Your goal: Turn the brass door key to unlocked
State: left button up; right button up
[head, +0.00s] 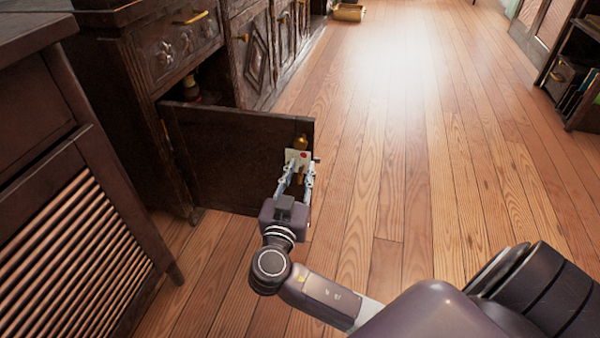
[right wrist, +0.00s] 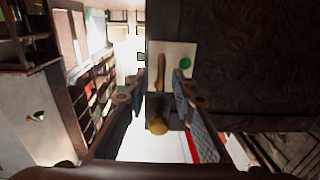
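A small dark cabinet door (head: 225,160) stands swung open from the carved cabinet. A pale lock plate (head: 292,155) sits near its free edge, with a red dot showing in the head view. In the right wrist view the plate (right wrist: 186,48) shows a green dot, and a long brass piece, apparently the key (right wrist: 160,72), lies beside it. My right gripper (head: 297,166) is at the plate. Its fingers (right wrist: 157,86) are apart on either side of the brass piece, with visible gaps; contact is not clear. My left gripper is not in view.
A rounded brass knob (right wrist: 157,126) shows below the key in the right wrist view. A louvred cabinet (head: 70,240) stands at the left, near the open door. The wooden floor (head: 410,140) to the right is clear. A dark shelf (head: 575,80) stands far right.

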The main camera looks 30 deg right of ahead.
grip_shut()
